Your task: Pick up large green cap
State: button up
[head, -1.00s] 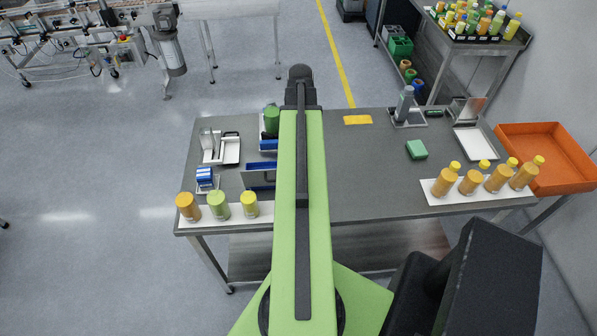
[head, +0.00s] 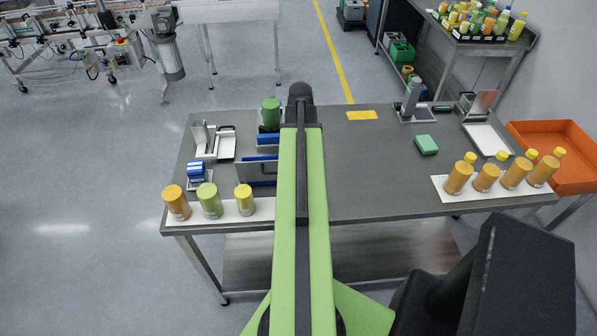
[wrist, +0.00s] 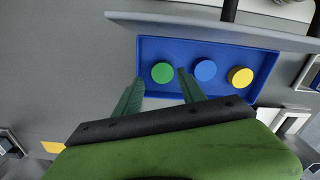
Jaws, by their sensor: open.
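A round green cap (wrist: 162,72) lies in a blue tray (wrist: 228,96) in the wrist view. A blue cap (wrist: 205,70) and a yellow cap (wrist: 240,77) lie to its right in the same tray. My gripper (wrist: 160,76) is open and empty, its two green fingers spread. In the picture, the fingertips sit to either side of the green cap's near edge; I cannot tell their height above it. In the head view my own arm hides the gripper and the caps.
Orange, green and yellow-green containers stand on a white mat (head: 230,218) at the table's front left. A green cylinder (head: 270,112) stands behind. Bottles stand on a white board (head: 448,190) at right. A grey upright panel (wrist: 215,30) borders the tray's far side.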

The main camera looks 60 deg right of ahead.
jog(key=f+b, duration=0.5)
jog(key=shift+w+f, duration=0.15)
jog(key=shift+w, duration=0.05)
grip_shut()
jog(key=shift+r, duration=0.2)
